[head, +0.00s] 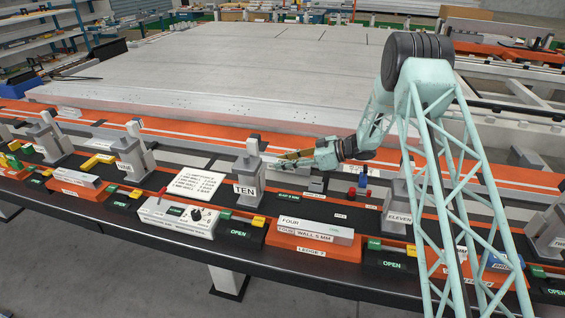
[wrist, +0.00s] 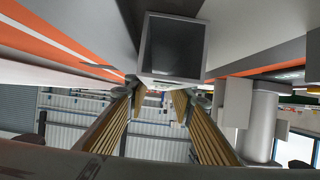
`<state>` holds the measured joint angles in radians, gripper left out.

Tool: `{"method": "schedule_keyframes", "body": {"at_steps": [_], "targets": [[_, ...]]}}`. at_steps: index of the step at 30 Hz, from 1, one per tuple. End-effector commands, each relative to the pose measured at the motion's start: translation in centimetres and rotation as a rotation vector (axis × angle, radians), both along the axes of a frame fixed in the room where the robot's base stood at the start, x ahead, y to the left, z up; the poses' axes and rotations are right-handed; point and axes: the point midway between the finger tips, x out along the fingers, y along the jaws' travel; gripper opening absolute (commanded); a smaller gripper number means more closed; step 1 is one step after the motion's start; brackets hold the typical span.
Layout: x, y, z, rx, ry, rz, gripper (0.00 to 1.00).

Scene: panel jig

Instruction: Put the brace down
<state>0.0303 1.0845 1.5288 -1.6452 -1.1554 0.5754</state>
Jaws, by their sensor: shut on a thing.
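My gripper (head: 293,160) is low over the jig, just right of the grey post labelled TEN (head: 246,190).
A silver bar marked FOUR (head: 305,229) lies on the orange ledge (head: 310,249) in front. A control box with a knob (head: 178,216) and a printed white sheet (head: 198,182) are to the left. Post ELEVEN (head: 397,213) stands right. The large pale panel (head: 240,75) behind is clear.

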Motion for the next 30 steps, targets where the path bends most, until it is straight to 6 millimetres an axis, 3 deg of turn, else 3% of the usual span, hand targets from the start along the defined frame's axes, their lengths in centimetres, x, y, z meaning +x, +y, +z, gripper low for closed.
{"method": "schedule_keyframes", "body": {"at_steps": [1,2,6,20,30], "targets": [[0.0,0.0,-0.1,0.0,0.0,0.0,0.08],[0.0,0.0,-0.1,0.0,0.0,0.0,0.25],[0.0,0.0,-0.1,0.0,0.0,0.0,0.36],[0.0,0.0,0.3,0.0,-0.001,0.0,0.36],[-0.5,-3.0,1.6,0.0,0.0,-0.001,0.36]]}}
